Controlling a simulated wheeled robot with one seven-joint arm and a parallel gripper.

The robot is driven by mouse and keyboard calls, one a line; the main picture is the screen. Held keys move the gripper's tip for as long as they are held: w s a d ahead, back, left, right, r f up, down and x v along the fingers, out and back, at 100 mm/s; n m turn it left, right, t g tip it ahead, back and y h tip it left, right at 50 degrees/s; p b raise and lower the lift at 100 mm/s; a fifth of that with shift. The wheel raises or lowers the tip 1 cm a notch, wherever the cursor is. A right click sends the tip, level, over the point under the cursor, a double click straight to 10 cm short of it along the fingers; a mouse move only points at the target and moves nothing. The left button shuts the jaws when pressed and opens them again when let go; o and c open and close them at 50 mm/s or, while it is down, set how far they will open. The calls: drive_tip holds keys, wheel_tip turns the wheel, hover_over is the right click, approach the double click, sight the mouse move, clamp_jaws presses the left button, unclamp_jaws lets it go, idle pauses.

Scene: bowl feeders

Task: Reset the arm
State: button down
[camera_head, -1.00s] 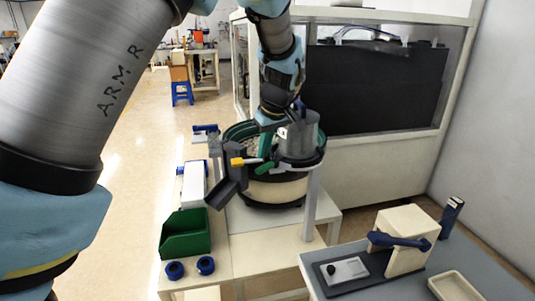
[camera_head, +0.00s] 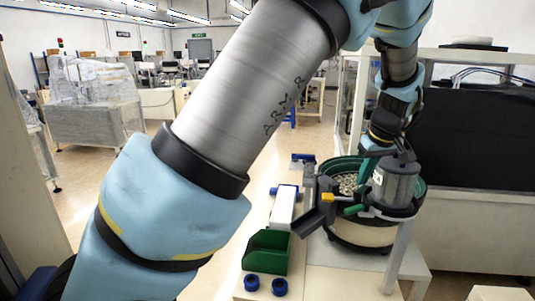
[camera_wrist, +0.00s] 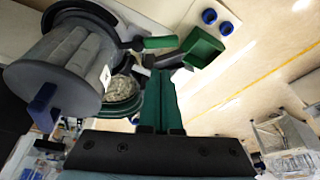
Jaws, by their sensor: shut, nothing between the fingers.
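My arm runs across the head view from lower left to upper right and comes down at the bowl feeder. My gripper (camera_head: 368,163) is over the back of the feeder, partly hidden by a grey cylinder (camera_head: 397,184). In the wrist view, the two green fingers of my gripper (camera_wrist: 159,76) lie together with nothing between them. The bowl feeder (camera_head: 362,233) has a green rim and many small pale parts inside. Its bowl (camera_wrist: 122,108) also shows in the wrist view, left of the fingers. The grey cylinder (camera_wrist: 58,68) stands close by at the left there.
A green bin (camera_head: 267,252) and two blue rings (camera_head: 251,282) are on the cream table left of the feeder. A grey chute (camera_head: 313,222) juts from the feeder. A framed enclosure (camera_head: 468,165) stands behind at right. Open floor lies left of the table.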

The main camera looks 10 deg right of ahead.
drive_tip(key=w+a+f+g+b, duration=0.1)
drive_tip(key=w+a+f, duration=0.1)
drive_tip(key=a, duration=0.9)
drive_tip(key=w+a+f+g+b, duration=0.1)
drive_tip(key=w+a+f, duration=0.15)
drive_tip(key=a, duration=0.95)
drive_tip(key=s+a+f, duration=0.1)
drive_tip(key=s+a, duration=0.2)
drive_tip(key=a, duration=0.3)
drive_tip(key=s+a+m+b, duration=0.1)
drive_tip(key=s+a, duration=0.2)
drive_tip(key=a, duration=0.4)
drive_tip(key=s+a+f, duration=0.1)
drive_tip(key=s+a, duration=0.2)
drive_tip(key=a, duration=0.3)
drive_tip(key=shift+s+a+f+m, duration=0.3)
drive_tip(key=shift+s+a, duration=0.05)
